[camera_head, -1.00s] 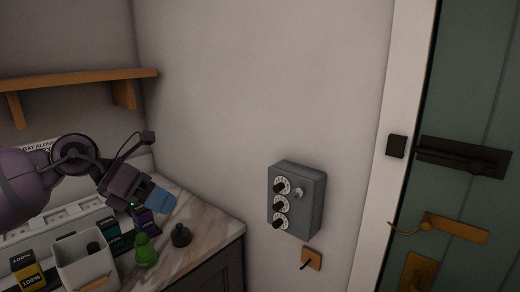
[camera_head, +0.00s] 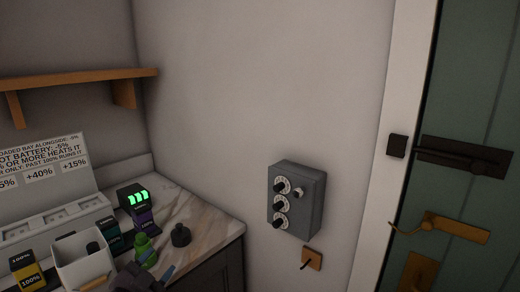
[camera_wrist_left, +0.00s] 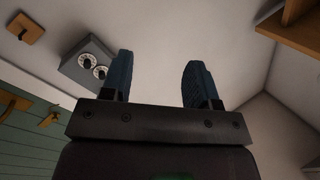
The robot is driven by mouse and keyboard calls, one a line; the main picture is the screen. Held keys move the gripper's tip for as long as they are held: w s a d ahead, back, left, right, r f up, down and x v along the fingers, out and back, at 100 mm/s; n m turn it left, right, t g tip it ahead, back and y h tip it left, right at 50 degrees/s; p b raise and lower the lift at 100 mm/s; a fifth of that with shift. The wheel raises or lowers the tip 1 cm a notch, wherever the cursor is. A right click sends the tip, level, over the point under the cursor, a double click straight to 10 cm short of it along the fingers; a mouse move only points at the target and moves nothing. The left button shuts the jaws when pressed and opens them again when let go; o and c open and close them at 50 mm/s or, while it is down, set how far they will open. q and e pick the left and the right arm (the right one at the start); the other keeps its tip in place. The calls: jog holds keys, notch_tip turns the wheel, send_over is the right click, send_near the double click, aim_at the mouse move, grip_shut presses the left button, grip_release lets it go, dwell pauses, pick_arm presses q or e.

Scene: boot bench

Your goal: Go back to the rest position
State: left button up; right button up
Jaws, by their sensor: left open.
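My left gripper (camera_head: 160,269) is low in the head view, at the front edge of the marble counter, partly cut off by the bottom of the picture. In the left wrist view its two blue fingers (camera_wrist_left: 158,82) stand wide apart with nothing between them. A green figure-like object (camera_head: 143,250) stands on the counter just behind the gripper, and I cannot tell whether they touch. My right gripper is not in view.
A grey dial box (camera_head: 297,200) is on the wall. A shelf (camera_head: 75,80) hangs above.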

pick_arm(q)
jog(key=s+a+f+n+g+y, duration=0.2)
jog(key=s+f+n, duration=0.3)
jog(key=s+f, duration=0.7)
jog(key=s+a+f+n+g+y, duration=0.2)
jog(key=s+f+n+g+y, duration=0.1)
jog(key=s+f, duration=0.8)
jog(key=shift+s+f+n+g+y, duration=0.35)
jog(key=shift+s+n+g, duration=0.25)
jog(key=shift+s+n, duration=0.25)
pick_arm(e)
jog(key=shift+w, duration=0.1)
pick_arm(q)
jog(key=shift+w, duration=0.1)
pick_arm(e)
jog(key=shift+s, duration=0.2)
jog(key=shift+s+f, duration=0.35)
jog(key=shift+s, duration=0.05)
